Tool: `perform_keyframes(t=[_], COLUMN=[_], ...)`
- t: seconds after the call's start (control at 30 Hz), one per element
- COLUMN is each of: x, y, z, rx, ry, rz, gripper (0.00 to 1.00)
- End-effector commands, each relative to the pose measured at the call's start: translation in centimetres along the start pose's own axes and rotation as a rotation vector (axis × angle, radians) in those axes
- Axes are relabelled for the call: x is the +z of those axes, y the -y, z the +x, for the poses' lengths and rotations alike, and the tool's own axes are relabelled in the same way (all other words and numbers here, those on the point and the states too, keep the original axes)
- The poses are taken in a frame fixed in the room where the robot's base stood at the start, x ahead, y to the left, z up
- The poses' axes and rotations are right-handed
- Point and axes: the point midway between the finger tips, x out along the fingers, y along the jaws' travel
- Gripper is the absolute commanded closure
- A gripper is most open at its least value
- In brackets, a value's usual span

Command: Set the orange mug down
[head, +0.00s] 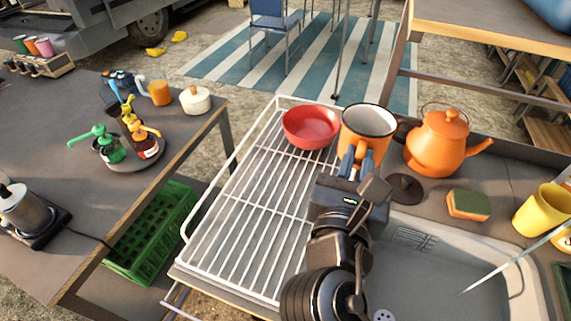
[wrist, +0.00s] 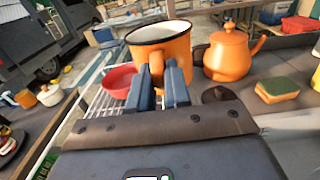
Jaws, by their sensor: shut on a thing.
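The orange mug (head: 368,128) has a white inside and a dark rim. It is upright at the far right corner of the white wire rack (head: 235,215), right of the red bowl (head: 311,127). My gripper (head: 358,163) is shut on the mug's handle from the near side. In the wrist view the blue fingers of my gripper (wrist: 160,88) close around the handle, and the mug (wrist: 172,50) stands beyond them. I cannot tell whether the mug's base touches the rack, since the gripper hides it.
An orange kettle (head: 440,143) stands close right of the mug. A sponge (head: 468,205) and yellow mug (head: 543,210) are further right, beside the sink (head: 440,265). The rack's left and near parts are clear. A table with bottles (head: 140,135) is at left.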

Motion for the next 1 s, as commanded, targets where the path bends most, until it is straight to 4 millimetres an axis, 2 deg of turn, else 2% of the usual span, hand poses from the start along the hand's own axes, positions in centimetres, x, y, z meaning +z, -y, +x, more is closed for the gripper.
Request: perform_keyframes(t=[0.17,0.5,0.63,0.87,1.0], x=[-0.4,-4.5,-5.8,-7.0,-9.0], y=[-1.3,-8.2,-10.4,-11.9,-11.8], z=[-0.2,-0.2,-0.3,-0.3,-0.3], rx=[0.021,0.023,0.022,0.019,0.018], ry=[0.005,0.007,0.007,0.006,0.004], rz=[-0.001,-0.002,-0.002,0.0,-0.003], gripper=[1.0,1.0,1.0,1.0,1.0])
